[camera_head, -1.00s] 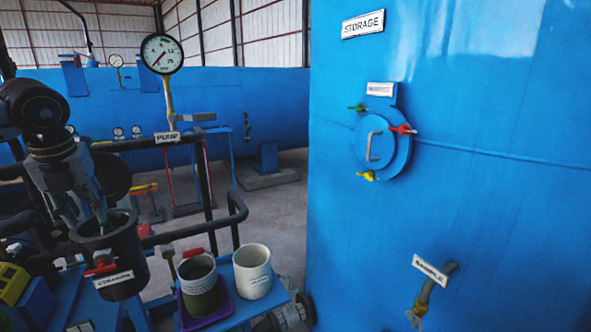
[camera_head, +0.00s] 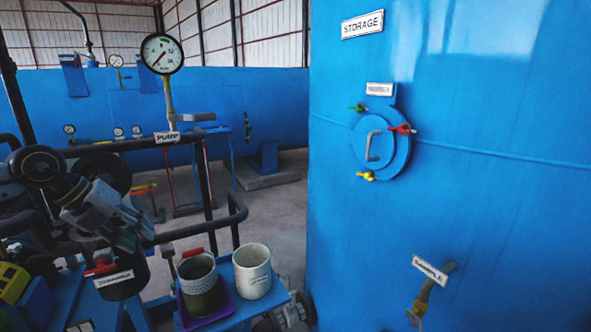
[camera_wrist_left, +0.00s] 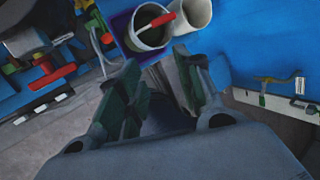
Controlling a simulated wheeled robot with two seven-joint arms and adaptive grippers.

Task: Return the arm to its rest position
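My left arm comes in from the left in the head view. Its gripper (camera_head: 142,236) is tilted down to the right, in front of and above the black labelled pot (camera_head: 120,284), and hides much of the pot's upper part. In the left wrist view the two green-grey fingers (camera_wrist_left: 157,80) are spread apart with nothing between them. Beyond the fingertips are a greenish-grey cup (camera_wrist_left: 150,38) and a white cup (camera_wrist_left: 192,14). My right gripper is in neither view.
The greenish cup (camera_head: 198,285) stands in a purple tray (camera_head: 223,311) beside the white cup (camera_head: 252,272). Black piping (camera_head: 238,213) and a pump gauge (camera_head: 162,54) stand close by. The blue storage tank (camera_head: 470,210) fills the right. Open floor (camera_head: 262,212) lies between.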

